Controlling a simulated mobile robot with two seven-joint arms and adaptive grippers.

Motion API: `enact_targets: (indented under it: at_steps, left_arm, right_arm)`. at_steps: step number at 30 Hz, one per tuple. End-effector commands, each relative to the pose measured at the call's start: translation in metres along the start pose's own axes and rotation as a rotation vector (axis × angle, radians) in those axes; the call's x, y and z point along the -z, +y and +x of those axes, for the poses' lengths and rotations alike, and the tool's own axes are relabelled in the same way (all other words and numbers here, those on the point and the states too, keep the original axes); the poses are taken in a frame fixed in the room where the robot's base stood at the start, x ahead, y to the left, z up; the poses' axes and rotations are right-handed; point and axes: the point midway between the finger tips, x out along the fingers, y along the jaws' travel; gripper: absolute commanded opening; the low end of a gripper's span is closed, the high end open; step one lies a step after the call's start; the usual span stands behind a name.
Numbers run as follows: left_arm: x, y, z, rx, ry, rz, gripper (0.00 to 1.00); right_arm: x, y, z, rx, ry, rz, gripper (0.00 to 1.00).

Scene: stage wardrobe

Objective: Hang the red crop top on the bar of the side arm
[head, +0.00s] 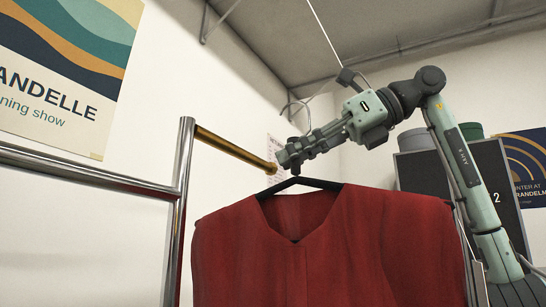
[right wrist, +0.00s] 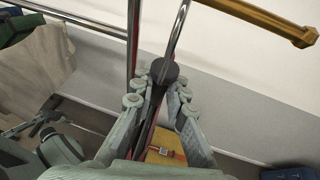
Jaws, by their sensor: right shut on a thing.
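The red crop top (head: 330,250) hangs from a black hanger (head: 315,183) low in the head view. My right gripper (head: 288,160) is shut on the hanger's black neck, seen in the right wrist view (right wrist: 163,72). The metal hook (right wrist: 179,32) rises above the fingers; it also shows in the head view (head: 296,104). The brass bar of the side arm (head: 235,149) juts from a chrome post, its end just left of my right gripper. In the right wrist view the bar (right wrist: 262,20) lies right of the hook, apart from it.
The chrome post (head: 180,200) and rail (head: 85,172) stand at left. A dark cabinet (head: 415,172) with bins on top stands behind my right arm. A tan box (right wrist: 163,150) with a buckle is below in the right wrist view. Pale fabric (right wrist: 35,70) hangs at left there.

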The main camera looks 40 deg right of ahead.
Motion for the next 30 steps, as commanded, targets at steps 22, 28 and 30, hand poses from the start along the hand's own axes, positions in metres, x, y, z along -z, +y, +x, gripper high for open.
enact_targets:
  at_steps: [22,28,30]
  left_arm:
    - [-0.001,0.003,-0.005,-0.002,-0.004,0.003,0.4]
    - [0.002,0.002,-0.008,0.0,0.002,0.002,0.4]
    - [0.002,0.002,-0.009,0.0,0.003,0.001,0.4]
  right_arm:
    - [-0.017,-0.009,0.041,0.0,0.0,0.0,0.0]
    - [-0.023,-0.012,0.055,0.002,-0.001,0.0,0.0]
    - [-0.025,-0.013,0.06,0.001,-0.001,0.001,0.0]
